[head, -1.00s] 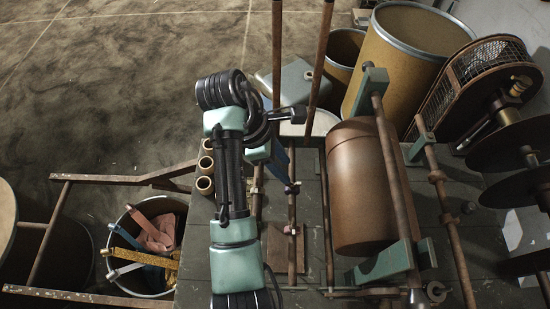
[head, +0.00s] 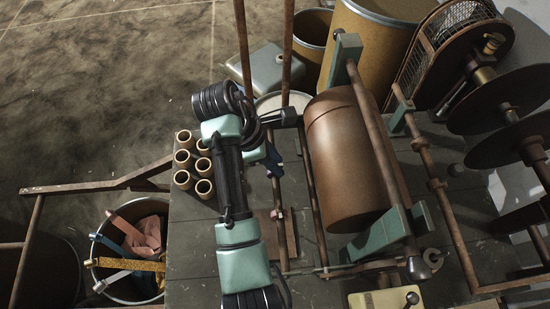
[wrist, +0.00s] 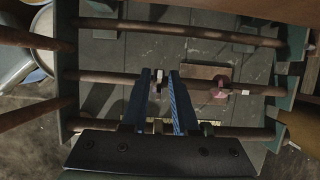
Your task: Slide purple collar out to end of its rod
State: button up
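A mauve-pink collar (head: 277,214), the only purplish one I make out, sits around a thin rusty rod (head: 282,240). In the wrist view the collar (wrist: 220,90) is around the middle rod (wrist: 105,77), to the right of my gripper and apart from it. My gripper (wrist: 158,92) is open, its two blue fingers reaching to the middle rod on either side of a small pale piece. I cannot tell whether they touch that piece. In the head view my gripper (head: 273,163) is partly hidden by my wrist.
A large brown roller (head: 347,165) lies right of the rod. Several cardboard tubes (head: 205,188) stand left of my arm. Parallel rods (wrist: 200,31) run beside the middle one in the wrist view. A bucket of scraps (head: 130,250) stands lower left.

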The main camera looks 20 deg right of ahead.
grip_shut()
jog(key=shift+w, duration=0.15)
jog(key=shift+w+d+b, duration=0.15)
jog(key=shift+w+b, duration=0.15)
jog(key=shift+w, duration=0.55)
jog(key=shift+w+d+b, duration=0.1)
jog(key=shift+w+b, duration=0.2)
jog(key=shift+w, duration=0.55)
jog(key=shift+w+d+b, duration=0.2)
jog(key=shift+w+b, duration=0.45)
jog(key=shift+w, duration=0.25)
jog(key=shift+w+d+b, duration=0.15)
jog(key=shift+w+b, duration=0.45)
jog(key=shift+w, duration=0.3)
jog(key=shift+w+d+b, duration=0.2)
jog(key=shift+w+b, duration=0.45)
jog(key=shift+w, duration=0.25)
jog(key=shift+o, duration=1.6)
grip_release()
jog(key=shift+a, duration=0.1)
jog(key=p+v, duration=0.3)
jog(key=v, duration=1)
jog(key=shift+d, duration=0.25)
